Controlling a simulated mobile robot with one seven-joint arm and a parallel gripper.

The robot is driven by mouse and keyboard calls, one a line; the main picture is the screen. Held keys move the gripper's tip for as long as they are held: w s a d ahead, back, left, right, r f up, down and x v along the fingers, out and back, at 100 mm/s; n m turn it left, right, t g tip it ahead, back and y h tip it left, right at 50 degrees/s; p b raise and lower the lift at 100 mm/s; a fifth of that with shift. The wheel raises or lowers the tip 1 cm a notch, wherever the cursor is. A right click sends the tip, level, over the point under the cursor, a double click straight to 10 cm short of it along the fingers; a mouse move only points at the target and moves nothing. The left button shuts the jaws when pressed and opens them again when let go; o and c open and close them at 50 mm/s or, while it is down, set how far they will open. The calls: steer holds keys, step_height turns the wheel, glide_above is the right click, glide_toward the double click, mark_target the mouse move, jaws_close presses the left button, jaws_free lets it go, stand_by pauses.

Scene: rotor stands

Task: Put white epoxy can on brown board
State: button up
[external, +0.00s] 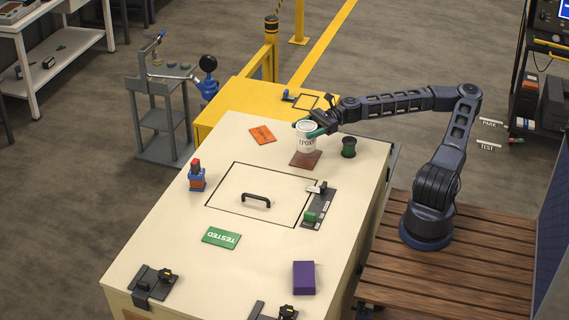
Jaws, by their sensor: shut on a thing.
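The white epoxy can (306,141), labelled EPOXY, is upright near the far right part of the cream worktop. My gripper (309,127) is shut on it near its top, reaching in from the right. The brown board (305,160) lies flat on the worktop directly below the can in the picture. The can's lower edge overlaps the board in view; I cannot tell whether it touches the board or is slightly above it.
A dark green spool (348,147) stands just right of the board. An orange card (262,134) lies to the left. A handled hatch (256,202), a green TESTED card (221,238), a purple block (303,277) and a red-topped item (197,175) are nearer. Clear worktop lies between them.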

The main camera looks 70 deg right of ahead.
mark_target(298, 142)
steer(key=shift+f, duration=2.1)
steer(key=o, duration=1.3)
steer(key=shift+f, duration=0.1)
steer(key=shift+c, duration=0.2)
steer(key=v, duration=1.2)
steer(key=shift+w, duration=0.1)
